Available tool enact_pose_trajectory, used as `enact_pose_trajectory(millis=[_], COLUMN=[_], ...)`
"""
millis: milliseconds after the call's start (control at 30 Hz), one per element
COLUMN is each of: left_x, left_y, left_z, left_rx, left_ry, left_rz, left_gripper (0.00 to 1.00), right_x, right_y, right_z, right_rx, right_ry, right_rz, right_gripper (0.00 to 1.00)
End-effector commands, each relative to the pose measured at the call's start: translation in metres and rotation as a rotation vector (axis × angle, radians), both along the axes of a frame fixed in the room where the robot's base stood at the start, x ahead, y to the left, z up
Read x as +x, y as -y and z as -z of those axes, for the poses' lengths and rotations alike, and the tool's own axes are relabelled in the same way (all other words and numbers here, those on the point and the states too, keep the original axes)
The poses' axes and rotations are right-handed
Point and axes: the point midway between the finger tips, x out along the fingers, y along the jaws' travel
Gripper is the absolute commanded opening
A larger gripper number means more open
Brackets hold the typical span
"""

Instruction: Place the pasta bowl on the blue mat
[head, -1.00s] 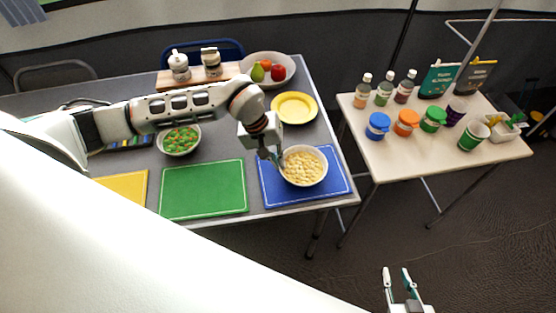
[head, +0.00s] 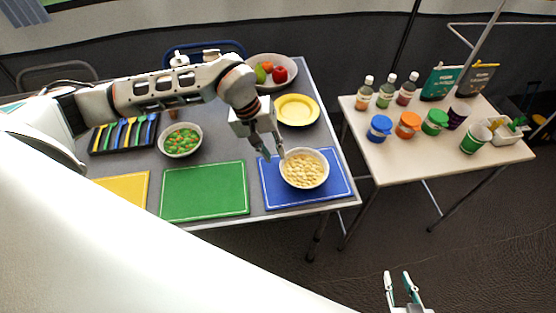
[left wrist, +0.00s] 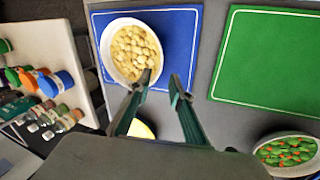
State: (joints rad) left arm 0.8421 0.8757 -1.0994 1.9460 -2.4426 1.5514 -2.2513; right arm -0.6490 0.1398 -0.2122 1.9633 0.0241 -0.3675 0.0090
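The pasta bowl (head: 304,169), white and full of pale pasta, sits upright on the blue mat (head: 336,190). Both also show in the left wrist view, the bowl (left wrist: 131,50) resting on the mat (left wrist: 184,30). My left gripper (head: 273,155) is open at the bowl's left rim in the head view. In the left wrist view its fingertips (left wrist: 160,80) are apart, one overlapping the bowl's edge and the other beside it over the mat; contact with the rim cannot be told. My right gripper (head: 402,280) is open and empty, low over the floor.
A green mat (head: 204,190) and a yellow mat (head: 124,187) lie left of the blue one. A vegetable bowl (head: 180,140), a yellow plate (head: 297,110) and a fruit bowl (head: 284,84) stand behind. A side table (head: 400,162) holds jars and bottles.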

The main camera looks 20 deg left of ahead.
Motion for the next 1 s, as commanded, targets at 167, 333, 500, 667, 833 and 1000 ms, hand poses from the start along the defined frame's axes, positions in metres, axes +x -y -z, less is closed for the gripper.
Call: enact_pose_trajectory(millis=[167,333,500,667,833,1000], left_x=[-0.004,-0.008,-0.010,-0.010,-0.010,-0.010], left_y=[-0.010,-0.016,-0.018,-0.018,-0.017,-0.017], left_z=[-0.033,-0.053,-0.060,-0.061,-0.061,-0.061], left_rx=[0.001,0.001,0.001,-0.001,0.000,0.000], left_ry=[0.003,0.001,-0.001,-0.002,-0.001,-0.001], left_rz=[0.000,0.001,0.000,0.001,0.000,0.000], left_gripper=[0.21,0.21,0.21,0.21,0.21,0.21], right_x=[0.000,0.000,0.000,-0.001,-0.001,-0.001], right_y=[0.000,0.000,0.000,0.000,0.000,0.000], right_z=[0.002,0.003,0.004,0.004,0.005,0.005], right_rx=[0.000,0.000,0.000,0.000,0.000,0.000], right_ry=[0.000,-0.001,-0.001,-0.002,-0.003,-0.003], right_rz=[0.000,-0.001,-0.001,-0.001,0.000,0.000], right_gripper=[0.25,0.25,0.25,0.25,0.25,0.25])
